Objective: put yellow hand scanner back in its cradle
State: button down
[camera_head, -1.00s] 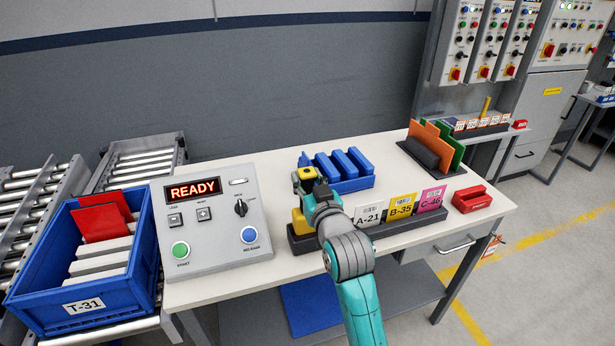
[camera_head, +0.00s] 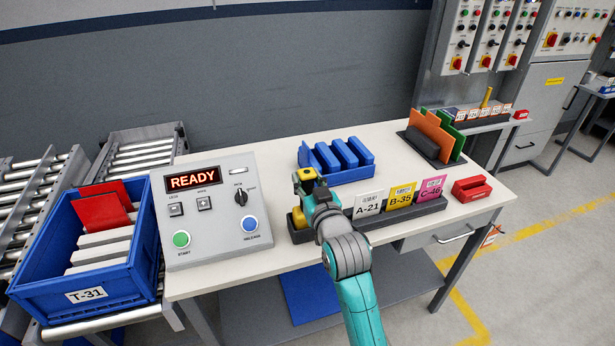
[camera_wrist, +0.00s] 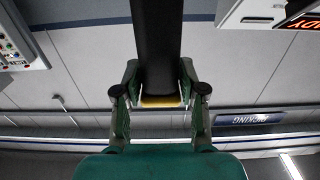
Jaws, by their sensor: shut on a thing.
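My gripper (camera_head: 309,187) is over the front left of the table, beside the control box. In the wrist view its fingers (camera_wrist: 160,98) are shut on the hand scanner, whose black part (camera_wrist: 158,45) runs to the top edge, with a yellow strip between the fingertips. In the head view a yellow and black piece (camera_head: 305,174) shows at the fingertips. A lower yellow piece (camera_head: 297,218) shows left of my wrist, at the left end of a dark holder. My arm hides much of this area, so I cannot tell whether that piece is scanner or cradle.
The dark holder (camera_head: 432,207) carries cards A-21, B-35 and C-46. A grey control box (camera_head: 215,240) reading READY stands left. Behind are a blue rack (camera_head: 345,178) and a rack of orange and green panels (camera_head: 432,135). A red block (camera_head: 471,189) sits right. A blue crate (camera_head: 85,298) stands far left.

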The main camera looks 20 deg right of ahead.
jog(key=shift+f, duration=0.7)
jog(key=c, duration=0.6)
grip_release()
jog(key=shift+o, duration=0.3)
jog(key=o, duration=0.4)
jog(key=shift+c, duration=0.2)
jog(key=shift+r, duration=4)
